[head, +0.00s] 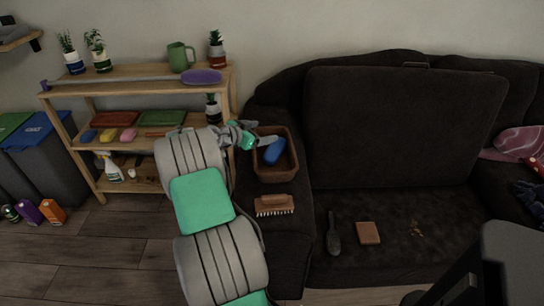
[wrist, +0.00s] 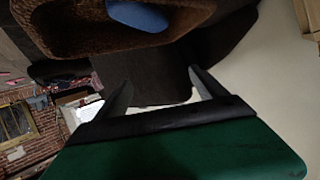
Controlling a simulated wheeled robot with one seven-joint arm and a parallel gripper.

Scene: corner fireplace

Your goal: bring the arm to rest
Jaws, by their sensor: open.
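My gripper (head: 263,134) is at the left back rim of a brown basket (head: 289,171) on the dark sofa's left arm. Its two fingers are spread apart, with nothing between them. In the wrist view my gripper (wrist: 155,88) also shows empty, with the basket (wrist: 65,50) beyond the fingertips at the top. A blue item (head: 273,151) lies inside the basket; it also shows in the wrist view (wrist: 138,15). My grey and green arm reaches up from the bottom of the head view, in front of the shelf's right side.
A wooden shelf (head: 150,75) with plants, a green mug (head: 180,56) and a purple long-handled thing (head: 202,77) stands at left. A brush (head: 274,205) lies on the sofa arm. A dark brush (head: 333,235) and a brown block (head: 368,233) lie on the seat.

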